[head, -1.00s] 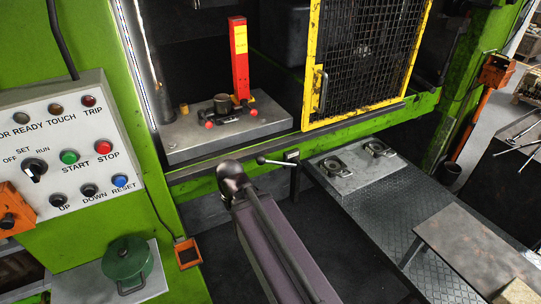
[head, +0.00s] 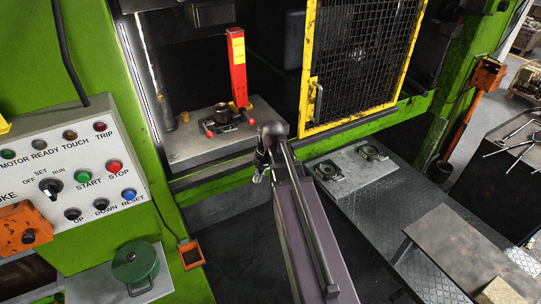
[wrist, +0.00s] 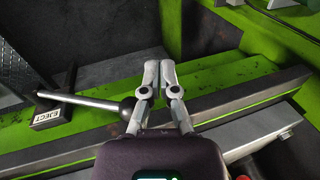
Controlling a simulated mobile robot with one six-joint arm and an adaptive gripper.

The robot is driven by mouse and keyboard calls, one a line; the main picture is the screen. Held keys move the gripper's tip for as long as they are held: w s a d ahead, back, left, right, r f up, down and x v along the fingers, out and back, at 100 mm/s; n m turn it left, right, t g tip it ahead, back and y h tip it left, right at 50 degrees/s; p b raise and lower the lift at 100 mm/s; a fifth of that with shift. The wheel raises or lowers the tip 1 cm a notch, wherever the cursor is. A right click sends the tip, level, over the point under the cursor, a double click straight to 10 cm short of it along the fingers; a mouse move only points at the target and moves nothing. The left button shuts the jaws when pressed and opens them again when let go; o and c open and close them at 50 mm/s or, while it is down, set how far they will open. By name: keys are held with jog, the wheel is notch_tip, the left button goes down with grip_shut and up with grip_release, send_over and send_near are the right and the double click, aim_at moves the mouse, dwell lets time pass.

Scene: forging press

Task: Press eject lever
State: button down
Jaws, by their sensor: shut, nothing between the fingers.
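The eject lever (wrist: 85,100) shows in the wrist view as a pale rod with a round black knob. It reaches right from a dark bracket with an EJECT label (wrist: 52,116), in front of the green press rail. My gripper (wrist: 158,70) is shut and empty, with both fingers pointing forward. The knob lies right beside the left finger, partly behind it; I cannot tell whether they touch. In the head view my gripper (head: 258,172) hangs down at the press's front edge, and my arm hides the lever.
A control panel (head: 70,165) stands at left. Behind my arm is the grey press bed (head: 190,148) with a red upright post (head: 238,70). A yellow-framed mesh guard (head: 365,60) stands to the right. A plate with two ring fixtures (head: 350,172) lies right of my arm.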

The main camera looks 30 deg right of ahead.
jog(key=w+d+r+t+y+p, duration=0.2)
jog(key=d+r+p, duration=0.4)
jog(key=d, duration=0.9)
notch_tip(320, 180, up, 4)
jog(key=shift+w+f+y+p, duration=0.1)
jog(key=shift+w+y+p, duration=0.25)
jog(key=shift+w, duration=0.55)
jog(key=shift+f, duration=0.2)
jog(key=b+x, duration=1.2)
jog(key=x, duration=0.1)
jog(key=shift+a+f, duration=0.2)
jog(key=shift+a, duration=0.05)
